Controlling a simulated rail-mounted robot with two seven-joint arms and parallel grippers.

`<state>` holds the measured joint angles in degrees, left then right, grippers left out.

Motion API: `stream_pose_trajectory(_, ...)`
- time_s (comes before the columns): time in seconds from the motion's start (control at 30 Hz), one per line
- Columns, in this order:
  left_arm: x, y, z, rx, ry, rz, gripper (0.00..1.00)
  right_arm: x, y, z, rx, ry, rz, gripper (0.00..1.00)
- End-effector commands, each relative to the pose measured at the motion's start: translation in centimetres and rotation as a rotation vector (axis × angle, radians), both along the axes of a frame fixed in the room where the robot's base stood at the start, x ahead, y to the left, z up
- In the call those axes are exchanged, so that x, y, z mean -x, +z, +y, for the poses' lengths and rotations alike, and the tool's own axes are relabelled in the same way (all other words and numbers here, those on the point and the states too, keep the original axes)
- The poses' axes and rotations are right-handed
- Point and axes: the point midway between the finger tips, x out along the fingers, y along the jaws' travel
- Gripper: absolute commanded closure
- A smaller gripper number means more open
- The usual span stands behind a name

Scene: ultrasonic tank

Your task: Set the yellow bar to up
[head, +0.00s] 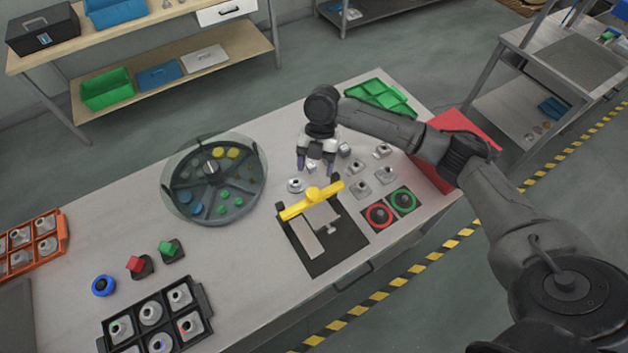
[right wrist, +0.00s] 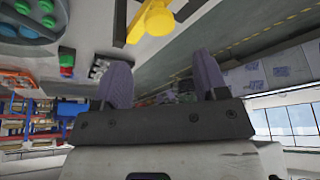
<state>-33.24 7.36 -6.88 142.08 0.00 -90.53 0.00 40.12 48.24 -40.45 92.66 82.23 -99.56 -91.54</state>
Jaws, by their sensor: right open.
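The yellow bar (head: 311,200) lies across the far end of a black panel (head: 325,248) on the workbench, with a round yellow knob at its middle. Its right end sits farther back than its left end. My right gripper (head: 316,168) is above the bench just behind the bar, fingers pointing down, open and apart from it. In the right wrist view the two purple fingertips (right wrist: 162,75) are spread with nothing between them, and the yellow bar (right wrist: 155,18) shows beyond them at the top. My left gripper is not in view.
A round compartment tank (head: 213,180) stands left of the panel. Small grey parts (head: 361,188) lie right of the gripper, near red (head: 379,215) and green (head: 403,200) rings. A green tray (head: 381,97) and red bin (head: 455,150) sit at the right end.

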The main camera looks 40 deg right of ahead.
Motion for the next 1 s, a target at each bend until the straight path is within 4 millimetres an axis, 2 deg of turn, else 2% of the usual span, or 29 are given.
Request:
stream_pose_trajectory(0.2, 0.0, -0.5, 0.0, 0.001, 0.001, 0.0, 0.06, -0.8, 3.4, -1.2, 0.0, 0.0, -0.003, 0.34)
stream_pose_trajectory(0.4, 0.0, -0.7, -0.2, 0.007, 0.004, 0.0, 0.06, -1.2, 5.1, -1.8, -0.002, -0.001, -0.002, 0.34)
stream_pose_trajectory(1.0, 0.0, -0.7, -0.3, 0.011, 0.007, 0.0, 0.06, -1.3, 5.7, -2.0, -0.001, 0.0, -0.001, 0.34)
